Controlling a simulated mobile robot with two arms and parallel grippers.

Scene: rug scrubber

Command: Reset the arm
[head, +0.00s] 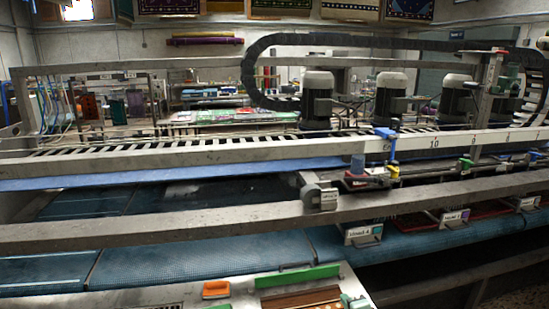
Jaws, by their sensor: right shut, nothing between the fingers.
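Neither of my grippers nor either of my arms can be made out in the head view. The rug scrubbing machine fills the view, with a long grey front beam (150,226) running across it. A grey rail (180,155) with a numbered scale runs behind the beam. Several motors with pale caps, one of them a motor (317,100) near the middle, stand behind the rail. White labelled boxes with handles, such as a box (362,235), hang low along the front.
A blue mesh belt (190,262) lies below the beam. A pale panel (185,300) with a green bar (299,276) and an orange piece (216,289) is at the bottom. A black cable chain (380,42) arches above. Rugs hang on the back wall. Dark floor shows at lower right.

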